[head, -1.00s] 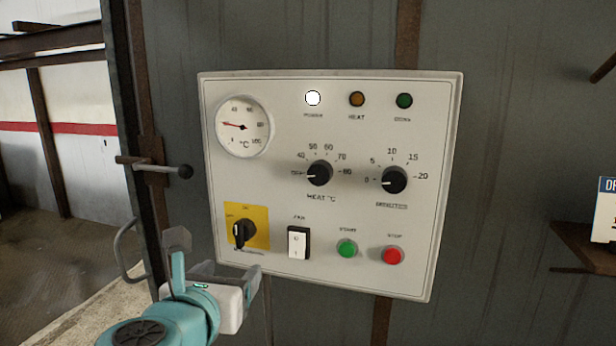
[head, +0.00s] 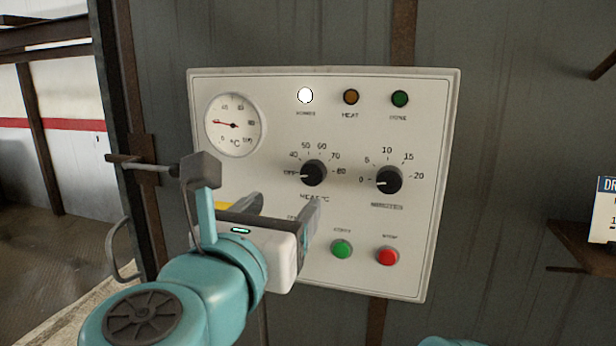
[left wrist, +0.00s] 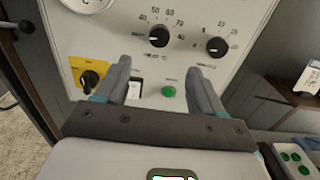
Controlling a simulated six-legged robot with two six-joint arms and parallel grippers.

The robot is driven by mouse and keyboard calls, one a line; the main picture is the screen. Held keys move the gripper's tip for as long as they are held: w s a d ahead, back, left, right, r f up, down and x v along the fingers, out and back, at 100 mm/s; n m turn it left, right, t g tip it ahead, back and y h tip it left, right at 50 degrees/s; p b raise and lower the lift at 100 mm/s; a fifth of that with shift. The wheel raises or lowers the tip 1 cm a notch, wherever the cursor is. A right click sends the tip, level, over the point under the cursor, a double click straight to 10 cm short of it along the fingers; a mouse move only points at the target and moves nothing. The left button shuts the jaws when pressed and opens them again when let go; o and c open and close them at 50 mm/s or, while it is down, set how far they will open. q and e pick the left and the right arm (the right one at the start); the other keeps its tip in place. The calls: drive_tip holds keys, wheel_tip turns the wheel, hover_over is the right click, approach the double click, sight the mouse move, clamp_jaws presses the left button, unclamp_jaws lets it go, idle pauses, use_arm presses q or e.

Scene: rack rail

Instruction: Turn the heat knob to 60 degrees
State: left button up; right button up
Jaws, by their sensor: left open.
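The heat knob (head: 313,173) is a black round knob on the white control panel, with a scale from OFF through 40, 50, 60, 70 to 80. Its white pointer line points left, at OFF. In the left wrist view the heat knob (left wrist: 159,36) is ahead of the fingers, between their lines. My left gripper (head: 283,207) is open and empty, below and left of the knob, apart from it. It hides the yellow switch plate and the fan switch in the head view. The left gripper (left wrist: 160,72) also shows in the left wrist view. My right gripper is not in view.
The minutes knob (head: 388,180) sits right of the heat knob. A green button (head: 341,249) and a red button (head: 387,256) are below. The dial (head: 235,125) and lit white power lamp (head: 305,95) are above. A lever (head: 150,165) stands left of the panel.

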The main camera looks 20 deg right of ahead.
sight(311, 176)
use_arm(q)
drive_tip(key=p+x, duration=0.2)
drive_tip(key=x, duration=0.9)
drive_tip(key=shift+p, duration=0.3)
drive_tip(key=shift+w+d+f, duration=0.1)
drive_tip(key=shift+w+d, duration=0.3)
drive_tip(key=shift+w, duration=0.2)
drive_tip(key=c, duration=1.1)
